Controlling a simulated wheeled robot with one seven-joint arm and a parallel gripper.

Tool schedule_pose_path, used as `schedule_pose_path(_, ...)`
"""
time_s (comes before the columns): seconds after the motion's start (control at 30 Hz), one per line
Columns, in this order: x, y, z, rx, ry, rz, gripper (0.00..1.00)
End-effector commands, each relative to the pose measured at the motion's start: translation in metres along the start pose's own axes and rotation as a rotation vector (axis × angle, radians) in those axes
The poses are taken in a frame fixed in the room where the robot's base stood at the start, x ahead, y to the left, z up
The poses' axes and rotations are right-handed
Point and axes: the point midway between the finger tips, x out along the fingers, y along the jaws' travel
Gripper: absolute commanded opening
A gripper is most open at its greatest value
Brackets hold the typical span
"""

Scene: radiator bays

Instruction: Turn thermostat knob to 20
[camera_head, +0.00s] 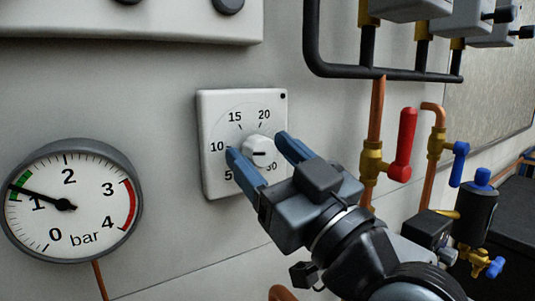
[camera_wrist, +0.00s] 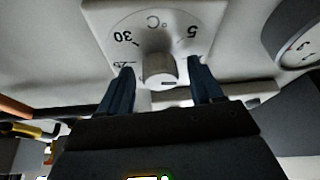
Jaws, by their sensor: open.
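The thermostat is a white square plate (camera_head: 215,108) on the wall, with 10, 15 and 20 readable; 5 and 30 are partly covered by my fingers. Its round white knob (camera_head: 260,151) sits in the middle and has a short dark mark. I cannot tell which number the mark points to. My gripper (camera_head: 257,146) is open, with one blue finger on each side of the knob. In the wrist view the knob (camera_wrist: 159,68) stands between the fingertips, with a gap visible on both sides. There the dial appears upside down, with 30, 5 and °C showing.
A pressure gauge (camera_head: 70,200) reading a little above 1 bar is at left. At right are copper pipes with a red-handled valve (camera_head: 404,145) and a blue-handled valve (camera_head: 458,163). A black pipe (camera_head: 345,70) runs above right. The wall below the thermostat is bare.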

Motion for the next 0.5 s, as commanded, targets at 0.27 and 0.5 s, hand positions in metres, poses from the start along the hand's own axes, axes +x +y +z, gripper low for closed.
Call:
schedule_pose_path(0.27, -0.0003, 0.0, 0.0003, 0.0, 0.0, 0.0, 0.52)
schedule_pose_path(0.5, -0.0004, -0.0001, 0.0003, 0.0, 0.0, 0.0, 0.29)
